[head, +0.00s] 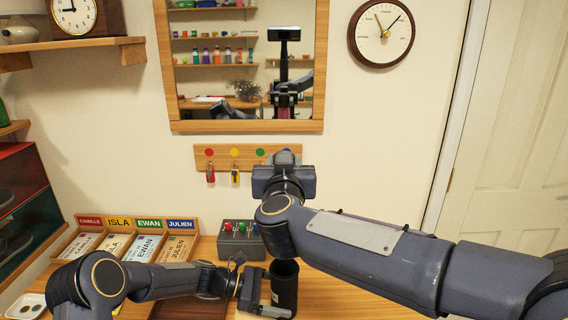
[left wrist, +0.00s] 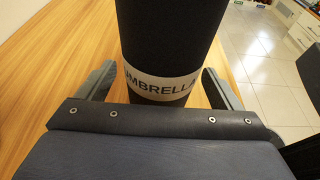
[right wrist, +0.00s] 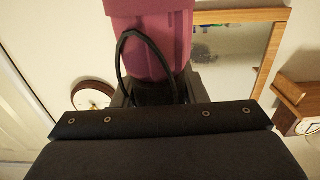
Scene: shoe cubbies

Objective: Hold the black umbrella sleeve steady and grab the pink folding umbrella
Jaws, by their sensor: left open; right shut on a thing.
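The black umbrella sleeve (head: 285,283) stands on the wooden table in the head view. In the left wrist view the sleeve (left wrist: 170,35) carries a pale band with dark lettering. My left gripper (head: 270,308) is open, with one finger on each side of the sleeve; I cannot tell whether either touches it. The pink folding umbrella (right wrist: 150,38) fills the top middle of the right wrist view, with a black cord loop hanging from it. My right gripper (right wrist: 155,92) is shut on the umbrella and raised in front of the wall.
A grey box with coloured switches (head: 240,241) stands just behind and left of the sleeve. A name-card tray (head: 196,243) lies further left. A key rack (head: 222,157) and a mirror (head: 247,126) hang on the wall. A door (head: 530,130) is at the right.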

